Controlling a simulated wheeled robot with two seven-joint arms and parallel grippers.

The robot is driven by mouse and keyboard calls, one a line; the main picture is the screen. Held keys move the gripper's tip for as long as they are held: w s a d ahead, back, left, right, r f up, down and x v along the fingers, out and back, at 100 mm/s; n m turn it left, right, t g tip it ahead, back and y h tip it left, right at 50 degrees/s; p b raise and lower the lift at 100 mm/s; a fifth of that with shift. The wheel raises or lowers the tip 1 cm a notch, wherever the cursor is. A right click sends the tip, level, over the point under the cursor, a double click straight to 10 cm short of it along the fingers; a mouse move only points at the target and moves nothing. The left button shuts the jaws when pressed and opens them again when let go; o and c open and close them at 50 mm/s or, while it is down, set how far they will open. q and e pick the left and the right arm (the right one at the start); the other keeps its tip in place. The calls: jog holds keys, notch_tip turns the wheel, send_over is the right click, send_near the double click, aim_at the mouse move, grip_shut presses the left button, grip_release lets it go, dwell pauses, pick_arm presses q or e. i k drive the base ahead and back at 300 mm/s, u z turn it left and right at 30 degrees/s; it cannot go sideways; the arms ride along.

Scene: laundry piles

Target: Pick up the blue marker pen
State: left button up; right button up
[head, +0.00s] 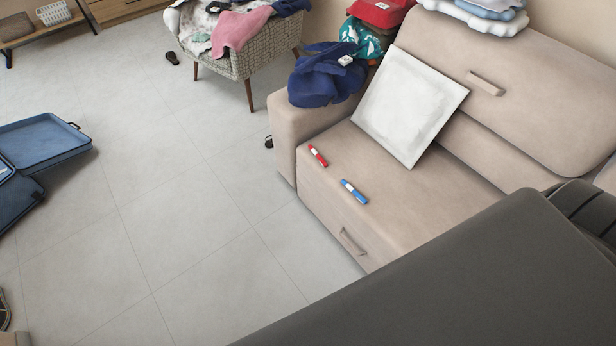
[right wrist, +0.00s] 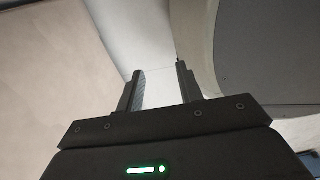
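The blue marker pen (head: 354,192) lies on the beige sofa seat (head: 400,215), near the front edge. It has a white band. A similar red marker pen (head: 318,156) lies on the same seat, up and to the left of it. My right gripper (right wrist: 158,75) shows in the right wrist view with its two fingers apart and nothing between them. No marker shows in that view. My left gripper is in neither view.
A white square cushion or panel (head: 410,105) leans on the sofa behind the markers. Dark blue cloth (head: 325,78) hangs over the sofa arm. A patterned chair (head: 235,55) holds clothes. An open blue suitcase (head: 45,143) lies on the tiled floor (head: 170,200), which is mostly clear.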

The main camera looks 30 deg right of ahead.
aim_at(350, 187)
jog(key=u, duration=0.3)
jog(key=i, duration=3.5)
jog(key=z, duration=3.9)
